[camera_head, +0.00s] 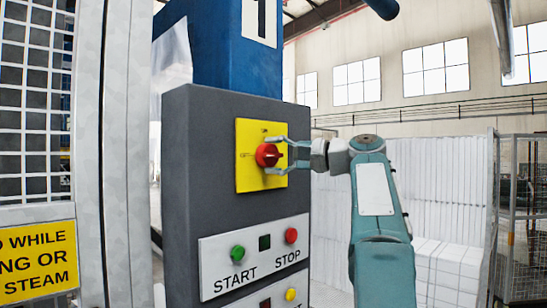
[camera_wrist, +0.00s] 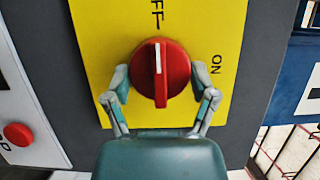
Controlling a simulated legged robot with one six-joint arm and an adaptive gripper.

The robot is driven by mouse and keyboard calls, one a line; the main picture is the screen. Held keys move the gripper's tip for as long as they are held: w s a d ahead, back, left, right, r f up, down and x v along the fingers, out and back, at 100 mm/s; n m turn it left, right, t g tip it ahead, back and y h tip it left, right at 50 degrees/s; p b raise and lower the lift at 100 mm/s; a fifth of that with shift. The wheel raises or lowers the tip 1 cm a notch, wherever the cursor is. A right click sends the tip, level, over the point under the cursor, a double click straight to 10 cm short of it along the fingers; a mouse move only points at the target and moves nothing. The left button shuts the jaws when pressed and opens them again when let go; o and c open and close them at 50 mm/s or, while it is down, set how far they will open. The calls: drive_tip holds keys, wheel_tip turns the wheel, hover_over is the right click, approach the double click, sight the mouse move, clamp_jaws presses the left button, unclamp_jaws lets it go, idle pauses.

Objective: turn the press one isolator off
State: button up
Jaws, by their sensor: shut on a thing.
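The red rotary isolator knob (camera_head: 267,155) sits on a yellow plate (camera_head: 246,176) on the dark grey press control box (camera_head: 198,125), below a blue column marked "1". In the wrist view the knob (camera_wrist: 172,80) has a white line that points up toward the OFF label (camera_wrist: 155,14). The ON label (camera_wrist: 215,65) is to the right there. My gripper (camera_head: 280,156) reaches in from the right with its fingers either side of the knob. In the wrist view my gripper (camera_wrist: 158,72) is shut on the knob, one finger on each side.
Below the isolator are a green START button (camera_head: 238,252) and a red STOP button (camera_head: 291,235), with a yellow button (camera_head: 290,294) lower down. A mesh guard (camera_head: 38,100) with a yellow warning sign (camera_head: 38,262) stands left. White foam blocks (camera_head: 450,190) are stacked behind, at right.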

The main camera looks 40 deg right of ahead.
drive_tip(key=shift+w+d+f, duration=0.1)
drive_tip(key=shift+f, duration=0.2)
drive_tip(key=o, duration=1)
drive_tip(key=shift+o, duration=0.2)
drive_tip(key=shift+r, duration=0.1)
drive_tip(key=v, duration=1.2)
